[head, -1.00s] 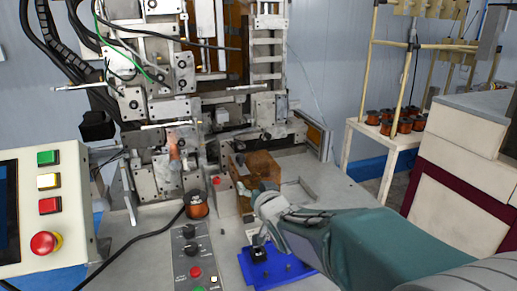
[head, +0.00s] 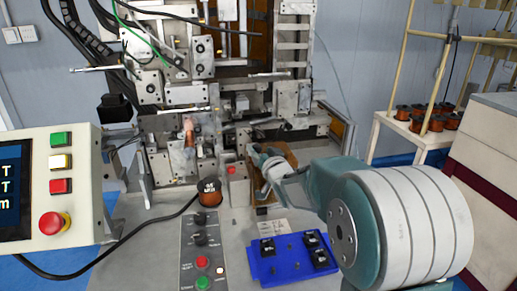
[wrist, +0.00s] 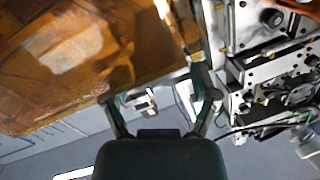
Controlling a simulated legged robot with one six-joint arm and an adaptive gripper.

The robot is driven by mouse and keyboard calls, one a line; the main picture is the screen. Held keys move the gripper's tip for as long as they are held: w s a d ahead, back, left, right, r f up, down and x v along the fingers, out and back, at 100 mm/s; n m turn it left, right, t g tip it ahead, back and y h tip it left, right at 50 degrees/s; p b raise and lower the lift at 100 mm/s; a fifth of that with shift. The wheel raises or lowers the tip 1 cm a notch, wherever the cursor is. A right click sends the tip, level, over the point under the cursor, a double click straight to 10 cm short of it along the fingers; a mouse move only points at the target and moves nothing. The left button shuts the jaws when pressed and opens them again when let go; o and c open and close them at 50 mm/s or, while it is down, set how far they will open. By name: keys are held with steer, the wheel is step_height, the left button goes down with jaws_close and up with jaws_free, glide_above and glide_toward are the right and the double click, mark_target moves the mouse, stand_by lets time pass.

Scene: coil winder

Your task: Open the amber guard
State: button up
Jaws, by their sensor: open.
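The amber guard (head: 288,155) is a see-through orange-brown box low on the front of the winder. My gripper (head: 258,152) is in front of it in the head view and hides part of it. In the wrist view the guard (wrist: 60,70) is a large amber panel filling the upper left. My gripper (wrist: 162,100) shows there with its two fingers spread and nothing between them. The fingertips are close to the panel's lower right edge. I cannot tell whether they touch it.
A blue tray (head: 285,270) with black parts lies on the bench below my arm. A copper coil (head: 209,192) and a button panel (head: 200,250) stand left of it. A control box (head: 50,190) is at far left. A shelf (head: 420,140) with several coils is at right.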

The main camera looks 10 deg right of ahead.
steer(key=shift+w+a, duration=0.25)
steer(key=shift+w, duration=0.4)
steer(key=shift+a, duration=0.25)
steer(key=shift+d, duration=0.15)
jaws_close()
steer(key=d, duration=1.2)
steer(key=shift+d+r, duration=0.15)
steer(key=shift+d, duration=0.15)
jaws_free()
steer(key=shift+a, duration=0.15)
